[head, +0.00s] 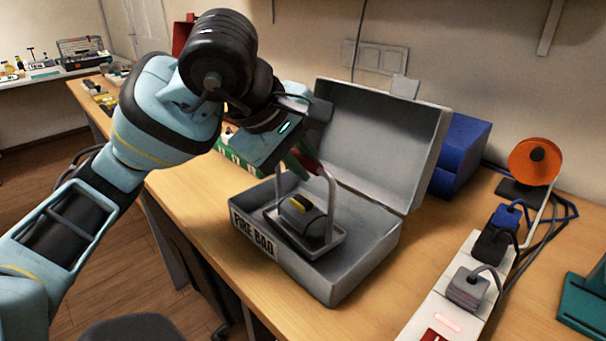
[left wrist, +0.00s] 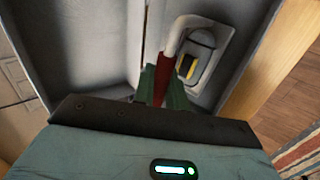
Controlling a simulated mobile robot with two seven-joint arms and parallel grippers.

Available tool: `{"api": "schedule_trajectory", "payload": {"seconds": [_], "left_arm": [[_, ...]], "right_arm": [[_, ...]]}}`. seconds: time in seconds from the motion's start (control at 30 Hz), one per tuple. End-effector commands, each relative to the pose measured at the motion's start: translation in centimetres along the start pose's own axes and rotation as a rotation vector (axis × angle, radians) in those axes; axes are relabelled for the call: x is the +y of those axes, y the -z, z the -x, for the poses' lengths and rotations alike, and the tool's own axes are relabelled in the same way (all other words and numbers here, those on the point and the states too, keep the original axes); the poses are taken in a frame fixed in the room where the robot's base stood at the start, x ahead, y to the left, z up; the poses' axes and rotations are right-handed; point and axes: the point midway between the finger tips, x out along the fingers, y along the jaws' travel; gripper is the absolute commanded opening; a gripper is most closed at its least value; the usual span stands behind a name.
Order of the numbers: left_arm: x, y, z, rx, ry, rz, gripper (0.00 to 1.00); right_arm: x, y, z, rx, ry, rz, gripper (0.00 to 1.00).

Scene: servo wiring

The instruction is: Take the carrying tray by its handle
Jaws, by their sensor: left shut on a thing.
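The carrying tray (head: 325,249) is a small grey tray inside an open grey metal box (head: 375,262) lettered on its front. A dark device with a yellow stripe (head: 300,206) sits on the tray. The tray's bent metal handle (head: 331,195) rises over it and has a red grip. My left gripper (head: 302,160) is above the tray, its green fingers shut on the red grip. In the left wrist view the red grip (left wrist: 162,77) shows between the fingers and the pale handle curves toward the tray. I cannot tell whether the tray touches the box floor. My right gripper is not in view.
The box lid (head: 375,140) stands open behind the tray. A blue case (head: 460,155), an orange reel (head: 534,162) and a power strip (head: 460,290) with plugs and cables are to the right. A green and white item (head: 240,160) lies behind my left arm.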

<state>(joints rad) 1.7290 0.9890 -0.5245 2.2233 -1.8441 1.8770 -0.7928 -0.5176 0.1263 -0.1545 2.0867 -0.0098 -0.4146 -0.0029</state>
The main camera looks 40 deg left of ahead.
Motion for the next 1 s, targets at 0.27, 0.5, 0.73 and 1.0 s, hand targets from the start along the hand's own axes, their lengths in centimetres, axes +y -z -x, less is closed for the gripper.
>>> {"api": "schedule_trajectory", "payload": {"seconds": [0.27, 0.5, 0.73, 1.0], "left_arm": [[3.0, 0.0, 4.4, -0.002, -0.012, 0.001, 0.00], [4.7, 0.0, 7.0, -0.001, -0.008, 0.001, 0.00], [5.2, 0.0, 7.7, -0.001, -0.007, 0.002, 0.00], [5.2, 0.0, 7.7, -0.001, -0.006, 0.002, 0.00]], "right_arm": [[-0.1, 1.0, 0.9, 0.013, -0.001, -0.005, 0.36], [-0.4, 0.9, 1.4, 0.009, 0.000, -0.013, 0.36], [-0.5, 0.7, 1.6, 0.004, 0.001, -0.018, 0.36], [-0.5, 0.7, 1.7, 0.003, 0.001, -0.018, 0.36]]}}
